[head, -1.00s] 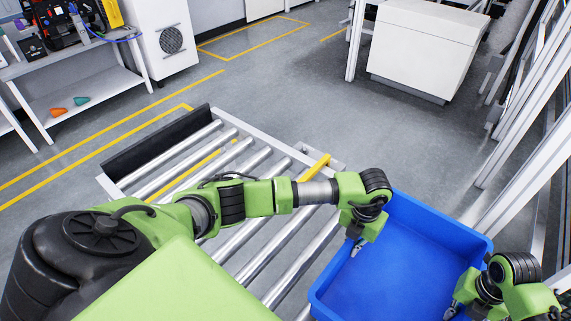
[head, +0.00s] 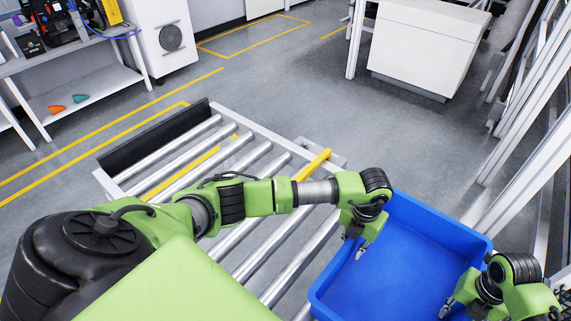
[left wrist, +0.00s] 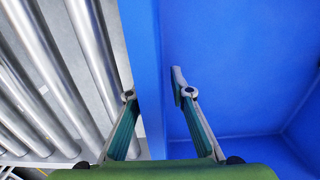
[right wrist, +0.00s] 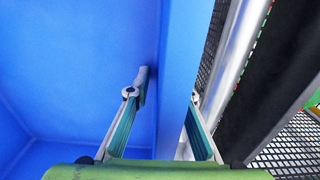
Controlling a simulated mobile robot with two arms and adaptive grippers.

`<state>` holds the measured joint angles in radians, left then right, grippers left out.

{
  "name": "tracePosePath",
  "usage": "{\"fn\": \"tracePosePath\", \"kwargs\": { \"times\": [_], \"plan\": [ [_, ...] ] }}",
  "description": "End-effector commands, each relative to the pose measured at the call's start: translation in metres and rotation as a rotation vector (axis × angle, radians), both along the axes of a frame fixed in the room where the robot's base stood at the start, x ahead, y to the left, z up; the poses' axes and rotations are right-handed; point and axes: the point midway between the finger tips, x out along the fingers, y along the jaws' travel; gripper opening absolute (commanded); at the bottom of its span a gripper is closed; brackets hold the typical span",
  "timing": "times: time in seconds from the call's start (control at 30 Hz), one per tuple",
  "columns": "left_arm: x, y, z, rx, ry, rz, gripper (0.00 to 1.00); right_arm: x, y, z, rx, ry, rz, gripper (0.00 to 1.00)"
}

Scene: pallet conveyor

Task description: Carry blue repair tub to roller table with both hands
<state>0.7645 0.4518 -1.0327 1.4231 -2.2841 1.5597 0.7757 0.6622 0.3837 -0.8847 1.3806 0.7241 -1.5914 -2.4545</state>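The blue tub (head: 408,258) is at the lower right of the head view, empty where I see inside. It is at the right side of the roller table (head: 247,133); I cannot tell whether it rests on anything, as its underside is hidden. My left gripper (head: 357,244) is at its left wall. In the left wrist view the fingers (left wrist: 157,94) stand apart, one outside the wall and one inside, with the inner one clear of it. My right gripper (head: 455,302) straddles the opposite wall; its fingers (right wrist: 162,98) are also spread, the inner one inside the tub.
Bare metal rollers (left wrist: 45,75) lie left of the tub. A yellow stop piece (head: 314,165) is on the table's far rail. A silver rail (right wrist: 240,55) and black mesh are beyond the right wall. White posts (head: 535,125) rise at right. Open floor (head: 300,90) lies beyond.

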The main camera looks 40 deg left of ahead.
Motion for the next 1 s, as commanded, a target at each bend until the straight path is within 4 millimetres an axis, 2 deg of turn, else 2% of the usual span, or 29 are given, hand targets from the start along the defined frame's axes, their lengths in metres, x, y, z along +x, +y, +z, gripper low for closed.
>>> {"fn": "tracePosePath", "kwargs": {
  "times": [0.17,0.4,0.6,0.83,1.0],
  "plan": [
    [0.002,0.000,0.024,-0.001,-0.006,0.000,0.21,0.000,0.001,0.000,0.001,0.000,0.001,0.21],
    [0.002,0.000,0.076,0.000,-0.007,0.000,0.21,0.000,0.001,0.000,0.001,0.000,0.001,0.21],
    [0.001,0.001,0.107,0.001,-0.002,0.000,0.21,0.000,0.001,0.000,0.001,0.000,0.001,0.21],
    [0.000,0.001,0.118,0.001,-0.001,0.001,0.21,0.001,0.001,0.008,0.002,-0.002,0.000,0.21],
    [0.000,0.001,0.118,0.001,-0.001,0.001,0.21,0.002,0.000,0.039,0.001,-0.005,0.002,0.21]
  ]
}}
